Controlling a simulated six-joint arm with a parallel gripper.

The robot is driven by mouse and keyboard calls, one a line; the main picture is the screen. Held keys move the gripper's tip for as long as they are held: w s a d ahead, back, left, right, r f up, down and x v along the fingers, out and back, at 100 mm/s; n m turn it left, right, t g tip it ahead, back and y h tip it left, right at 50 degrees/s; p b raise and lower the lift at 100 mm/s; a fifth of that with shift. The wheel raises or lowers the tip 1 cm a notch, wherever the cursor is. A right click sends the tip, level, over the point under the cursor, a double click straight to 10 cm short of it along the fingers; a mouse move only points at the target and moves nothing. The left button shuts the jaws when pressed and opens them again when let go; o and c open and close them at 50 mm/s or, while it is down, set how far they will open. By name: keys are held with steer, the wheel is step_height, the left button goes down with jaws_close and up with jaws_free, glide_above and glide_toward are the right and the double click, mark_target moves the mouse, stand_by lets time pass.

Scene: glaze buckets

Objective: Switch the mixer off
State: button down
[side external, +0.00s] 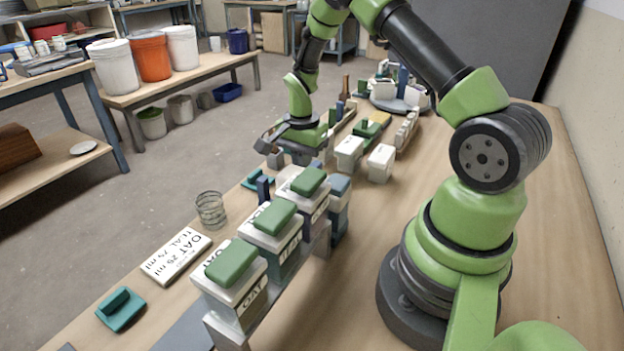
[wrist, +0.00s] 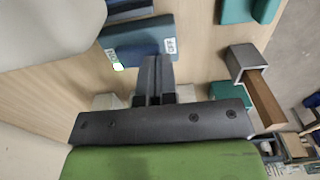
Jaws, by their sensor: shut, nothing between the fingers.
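A blue-grey box (wrist: 138,34) is at the upper middle of the wrist view. In the side view my gripper (side external: 298,155) is low over the bench behind the white-lidded buckets, which hide the box there.
Several buckets with green-handled lids (side external: 268,217) stand in a row at the front. A glass jar (side external: 211,209), an OAT card (side external: 176,255) and a teal block (side external: 121,309) lie left. A grey holder with a wooden piece (wrist: 247,62) is right of my gripper. Bench space near my base is clear.

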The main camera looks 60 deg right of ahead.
steer(key=shift+f, duration=0.55)
steer(key=shift+r, duration=3.5)
steer(key=shift+a+r, duration=0.1)
steer(key=shift+r, duration=0.15)
steer(key=s+a+r+n+t, duration=0.25)
steer(key=a+r, duration=0.25)
steer(key=r, duration=0.3)
steer(key=s+a+r+n+t, duration=0.1)
steer(key=s+a+r+n, duration=0.25)
steer(key=r, duration=0.45)
steer(key=s+a+r+n+t+y, duration=0.2)
steer(key=s+a+n, duration=0.5)
steer(key=s, duration=0.4)
steer(key=shift+a+r+n+t, duration=0.3)
steer(key=shift+r+n+t, duration=0.2)
steer(key=shift+r+t, duration=0.4)
steer(key=shift+s, duration=0.1)
